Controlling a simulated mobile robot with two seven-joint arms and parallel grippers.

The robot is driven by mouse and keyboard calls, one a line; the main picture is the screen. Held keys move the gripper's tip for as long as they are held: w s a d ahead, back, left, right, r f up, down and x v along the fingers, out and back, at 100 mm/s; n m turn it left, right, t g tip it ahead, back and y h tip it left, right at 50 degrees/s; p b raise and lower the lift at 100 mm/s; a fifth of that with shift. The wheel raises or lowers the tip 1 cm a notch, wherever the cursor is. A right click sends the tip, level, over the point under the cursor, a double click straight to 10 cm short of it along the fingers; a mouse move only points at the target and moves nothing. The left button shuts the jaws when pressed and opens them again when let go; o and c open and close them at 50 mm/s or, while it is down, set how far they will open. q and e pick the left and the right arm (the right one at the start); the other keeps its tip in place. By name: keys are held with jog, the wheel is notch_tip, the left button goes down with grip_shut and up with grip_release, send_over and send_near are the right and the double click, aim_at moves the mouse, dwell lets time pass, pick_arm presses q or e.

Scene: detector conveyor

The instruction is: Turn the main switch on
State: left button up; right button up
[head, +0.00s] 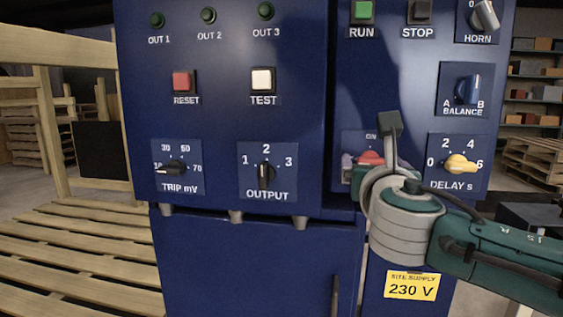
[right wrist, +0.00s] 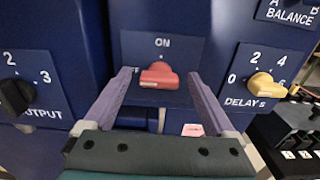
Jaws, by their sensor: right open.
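In the head view the knob (head: 370,158) shows partly behind my right wrist. My right gripper (right wrist: 159,74) is open, its two purple fingers on either side of the knob, left and right. Gaps seem to show between fingers and knob; I cannot tell whether the tips touch the plate. My left gripper is in neither view.
The yellow DELAY knob (head: 461,164) is close right of the switch, the black OUTPUT knob (head: 265,172) to the left. BALANCE (head: 468,90), RUN (head: 362,11) and STOP (head: 420,12) are above. A 230 V label (head: 411,286) is below.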

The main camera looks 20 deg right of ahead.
jog(key=c, duration=1.4)
jog(key=m+b, duration=0.2)
jog(key=m, duration=0.7)
jog(key=m+b, duration=0.3)
jog(key=m, duration=0.5)
jog(key=shift+s+d+f+m, duration=0.1)
jog(key=shift+d+f+m, duration=0.05)
jog(key=shift+m, duration=0.25)
